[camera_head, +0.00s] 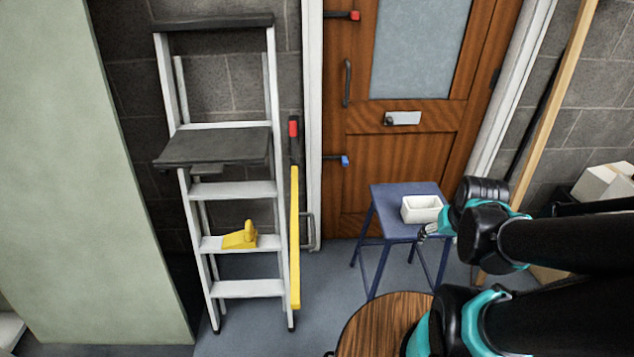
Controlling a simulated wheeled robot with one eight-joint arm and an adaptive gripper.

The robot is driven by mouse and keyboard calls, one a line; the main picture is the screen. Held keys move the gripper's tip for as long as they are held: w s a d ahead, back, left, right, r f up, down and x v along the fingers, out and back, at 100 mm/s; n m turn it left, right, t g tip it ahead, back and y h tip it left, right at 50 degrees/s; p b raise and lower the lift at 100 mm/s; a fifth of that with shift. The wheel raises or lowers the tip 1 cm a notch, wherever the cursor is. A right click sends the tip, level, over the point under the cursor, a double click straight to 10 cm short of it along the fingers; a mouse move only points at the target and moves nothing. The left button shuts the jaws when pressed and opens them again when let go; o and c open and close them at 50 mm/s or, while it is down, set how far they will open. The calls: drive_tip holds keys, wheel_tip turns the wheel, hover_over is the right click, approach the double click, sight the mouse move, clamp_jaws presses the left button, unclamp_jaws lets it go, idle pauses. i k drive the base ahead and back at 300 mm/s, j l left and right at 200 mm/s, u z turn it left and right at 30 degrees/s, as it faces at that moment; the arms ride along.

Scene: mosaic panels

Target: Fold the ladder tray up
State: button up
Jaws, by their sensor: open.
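A stepladder (236,288) with pale rails and steps stands upright against the dark block wall at the left. Its dark grey tray (218,146) sticks out roughly level below the top bar, with a small dark piece under its front edge. A yellow object (241,236) rests on one of the lower steps. My gripper (427,232) is at the right, over the blue stool's right side and beside the white container, well apart from the ladder. It is small in view and open, and I see nothing held in it.
A yellow bar with a red and black top (295,235) stands just right of the ladder. A blue stool (385,197) holds a white container (421,208) before the wooden door (400,140). A round wooden table (375,325) is in front. A pale green panel (85,180) flanks the left.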

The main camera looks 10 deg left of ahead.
sight(207, 152)
drive_tip(key=k+j+u, duration=0.55)
drive_tip(key=k+u, duration=0.2)
drive_tip(key=j+u, duration=0.4)
drive_tip(key=j, duration=0.15)
drive_tip(key=i+l+z, duration=0.1)
drive_tip(key=i, duration=0.35)
drive_tip(key=l, duration=0.1)
